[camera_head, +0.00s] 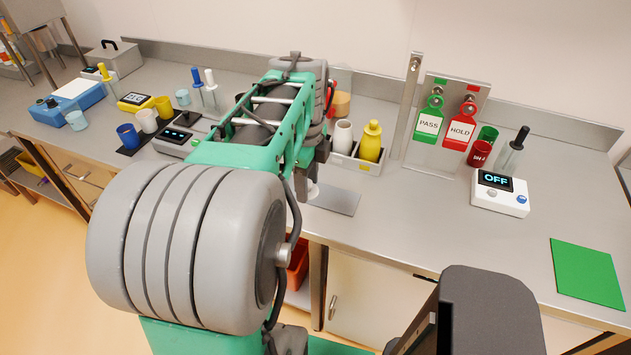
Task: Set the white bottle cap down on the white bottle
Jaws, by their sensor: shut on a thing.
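The white bottle (342,137) stands upright in a light grey tray (358,166) near the back of the bench, to the left of a yellow bottle (371,142). No separate cap can be made out on the white bottle. My gripper (311,184) is mostly hidden behind my green and grey arm. A small white piece (313,193) shows at its lower end, over the left part of a grey plate (338,199). It looks like the white bottle cap, held in the shut jaws, but the fingers are not clear. The cap is in front of the tray, apart from the white bottle.
A metal stand with green PASS (429,123) and red HOLD (461,130) tags rises right of the tray. Further right are a red cup (480,153), a white device reading OFF (499,194) and a green mat (587,273). Cups and instruments fill the left bench.

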